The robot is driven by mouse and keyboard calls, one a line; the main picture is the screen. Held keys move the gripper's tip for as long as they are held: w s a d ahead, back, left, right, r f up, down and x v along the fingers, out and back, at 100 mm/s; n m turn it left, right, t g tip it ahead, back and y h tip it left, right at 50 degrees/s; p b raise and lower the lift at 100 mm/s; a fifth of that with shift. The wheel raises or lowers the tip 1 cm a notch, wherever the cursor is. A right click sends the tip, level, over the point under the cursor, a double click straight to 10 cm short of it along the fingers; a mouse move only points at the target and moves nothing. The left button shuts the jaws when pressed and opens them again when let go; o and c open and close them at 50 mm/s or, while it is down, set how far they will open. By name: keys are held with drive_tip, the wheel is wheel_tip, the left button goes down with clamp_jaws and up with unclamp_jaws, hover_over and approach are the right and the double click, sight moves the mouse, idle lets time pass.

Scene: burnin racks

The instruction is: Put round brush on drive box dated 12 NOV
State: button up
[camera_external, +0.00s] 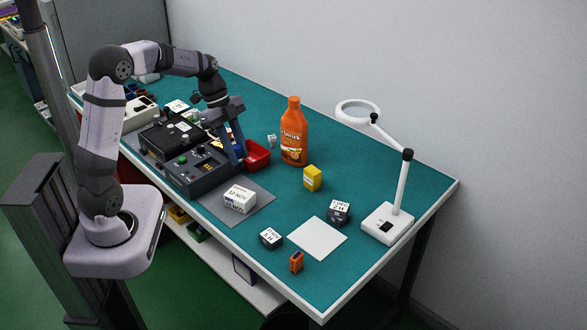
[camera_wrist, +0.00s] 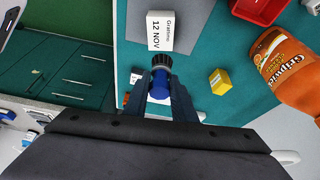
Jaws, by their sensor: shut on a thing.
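The round brush (camera_wrist: 161,82), with a blue body and a dark round end, is between my fingers in the wrist view. My gripper (camera_wrist: 160,92) is shut on it. In the external view my gripper (camera_external: 238,163) is above the table beside the dark test unit, and the brush cannot be made out clearly there. The white drive box dated 12 NOV (camera_external: 240,199) lies on a grey mat (camera_external: 262,201) in front of my gripper. In the wrist view this box (camera_wrist: 160,31) is just beyond the brush end, and its label reads 12 NOV. Nothing is seen on its top.
The dark test unit (camera_external: 200,174) stands left of the mat. A red tray (camera_external: 257,155), an orange bottle (camera_external: 294,133) and a yellow box (camera_external: 312,179) are behind. Dark boxes (camera_external: 339,211) (camera_external: 271,238), a white sheet (camera_external: 317,238) and a lamp (camera_external: 388,222) are to the right.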

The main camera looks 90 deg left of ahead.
drive_tip(key=m, duration=0.2)
drive_tip(key=d+m+g, duration=0.1)
drive_tip(key=m, duration=0.1)
drive_tip(key=shift+s+g+h, duration=0.2)
drive_tip(key=shift+g+h, duration=0.1)
drive_tip(key=shift+h, duration=0.1)
drive_tip(key=p, duration=0.3)
hover_over(240, 194)
drive_tip(key=shift+f, duration=4.95)
drive_tip(key=shift+f, duration=0.15)
drive_tip(key=o, duration=1.1)
drive_tip(key=shift+c, duration=0.2)
drive_tip(key=b+v, duration=0.3)
drive_tip(key=v, duration=0.9)
drive_tip(key=shift+b, duration=0.4)
